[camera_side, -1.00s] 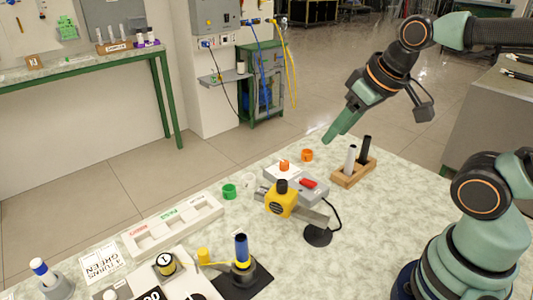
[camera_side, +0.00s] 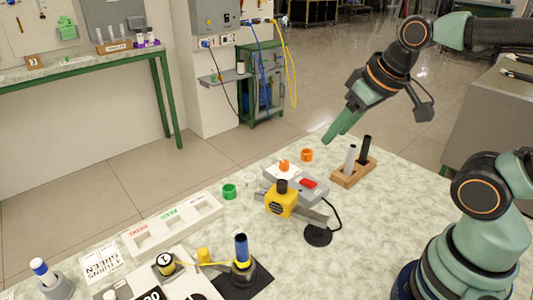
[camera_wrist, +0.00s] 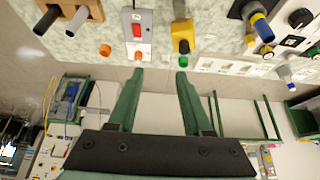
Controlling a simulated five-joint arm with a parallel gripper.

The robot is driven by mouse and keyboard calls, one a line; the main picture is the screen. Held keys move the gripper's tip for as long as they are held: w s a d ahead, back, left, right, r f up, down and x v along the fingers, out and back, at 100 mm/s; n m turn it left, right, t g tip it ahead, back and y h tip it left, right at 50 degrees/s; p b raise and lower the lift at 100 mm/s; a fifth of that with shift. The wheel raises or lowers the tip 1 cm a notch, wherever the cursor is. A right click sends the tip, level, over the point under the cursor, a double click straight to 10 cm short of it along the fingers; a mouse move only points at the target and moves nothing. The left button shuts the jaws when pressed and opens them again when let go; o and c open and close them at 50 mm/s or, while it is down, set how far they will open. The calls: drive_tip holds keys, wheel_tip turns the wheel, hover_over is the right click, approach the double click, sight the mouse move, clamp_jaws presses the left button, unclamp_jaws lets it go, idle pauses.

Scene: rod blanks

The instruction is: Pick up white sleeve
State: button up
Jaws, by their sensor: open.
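A small white ring-shaped sleeve (camera_side: 249,179) stands on the pale table in the side view, between a green sleeve (camera_side: 229,191) and the grey box with a red switch (camera_side: 308,183). I cannot make it out surely in the wrist view. An orange sleeve (camera_side: 307,155) stands on the table behind the box, and another orange piece (camera_side: 284,165) sits by the box on a white block.
A wooden holder (camera_side: 345,180) bears a white rod (camera_side: 350,158) and a black rod (camera_side: 366,148), below and right of my gripper. A yellow device (camera_side: 281,200), a cable, a labelled white tray (camera_side: 180,222) and a blue-topped post (camera_side: 241,248) crowd the front. The right table area is clear.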

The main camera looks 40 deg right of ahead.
drive_tip(key=shift+c, duration=0.3)
drive_tip(key=shift+c, duration=0.6)
